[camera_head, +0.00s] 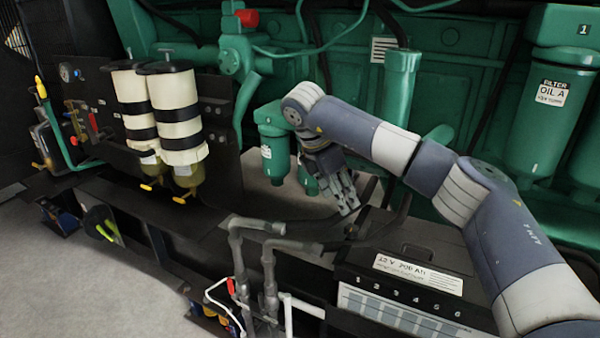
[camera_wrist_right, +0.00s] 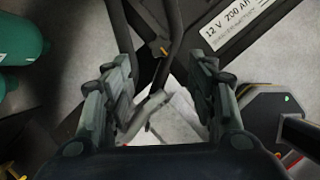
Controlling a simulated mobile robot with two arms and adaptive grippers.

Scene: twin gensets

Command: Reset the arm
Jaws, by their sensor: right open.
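My right arm reaches in from the right in the head view, across the front of the green engine. My right gripper (camera_head: 346,192) hangs above the area behind the black battery box. In the right wrist view the right gripper (camera_wrist_right: 166,110) has its two fingers spread apart, with nothing between them. Dark pipes and part of the floor show below the gap. My left gripper is not in either view.
The black battery box (camera_head: 400,262) stands at the lower right. Grey pipes (camera_head: 265,250) rise left of it. Two white-and-black filters (camera_head: 178,105) hang at the left. A green oil filter (camera_head: 550,100) hangs at the right. Open floor (camera_head: 60,280) lies lower left.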

